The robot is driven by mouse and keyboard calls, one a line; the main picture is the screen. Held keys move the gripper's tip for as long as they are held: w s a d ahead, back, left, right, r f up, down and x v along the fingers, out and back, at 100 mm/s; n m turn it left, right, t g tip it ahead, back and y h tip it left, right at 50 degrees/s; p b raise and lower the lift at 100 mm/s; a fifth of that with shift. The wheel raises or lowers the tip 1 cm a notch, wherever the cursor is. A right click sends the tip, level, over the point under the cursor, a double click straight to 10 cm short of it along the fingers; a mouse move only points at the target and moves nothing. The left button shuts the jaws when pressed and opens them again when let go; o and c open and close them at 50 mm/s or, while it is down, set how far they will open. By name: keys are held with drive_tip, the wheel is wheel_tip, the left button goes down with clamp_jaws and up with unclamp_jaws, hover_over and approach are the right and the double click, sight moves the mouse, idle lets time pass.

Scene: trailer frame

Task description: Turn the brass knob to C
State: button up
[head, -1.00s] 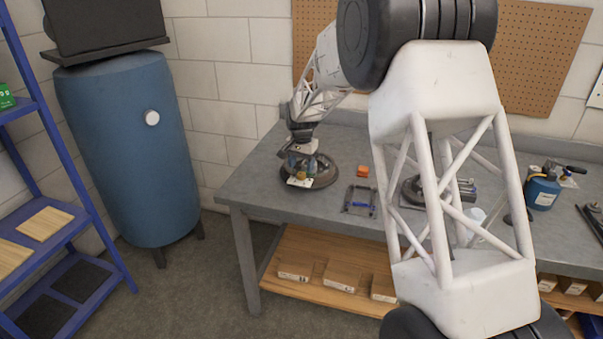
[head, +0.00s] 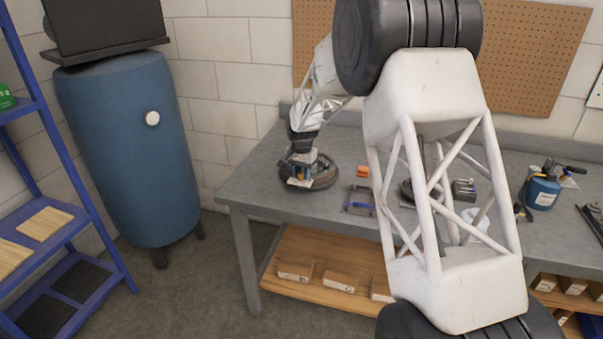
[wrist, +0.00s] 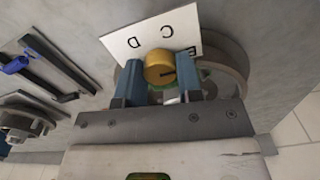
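The brass knob (wrist: 158,67) is in the wrist view, in front of a white card (wrist: 150,35) with black letters. C and D are readable upside down, and another letter at the right is partly hidden. A dark line on the knob's face points right in that view, away from C. My gripper (wrist: 160,76) has its two blue fingers on either side of the knob, with no clear gap, and looks shut on it. In the head view my gripper (head: 299,174) is low at the round dark base (head: 323,177); the knob is small there.
A tray with a blue-handled tool (head: 360,200) and an orange block (head: 362,171) lie right of the base on the grey bench (head: 255,182). A blue canister (head: 541,192) stands farther right. A blue tank (head: 125,150) stands left of the bench.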

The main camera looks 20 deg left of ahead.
sight(301, 174)
drive_tip(key=shift+n, duration=0.3)
drive_tip(key=shift+c, duration=0.3)
drive_tip(key=n, duration=0.5)
drive_tip(key=shift+n, duration=0.3)
drive_tip(key=n, duration=0.5)
drive_tip(key=shift+n, duration=0.3)
drive_tip(key=o, duration=0.9)
drive_tip(key=shift+r, duration=0.15)
drive_tip(key=shift+r, duration=3.8)
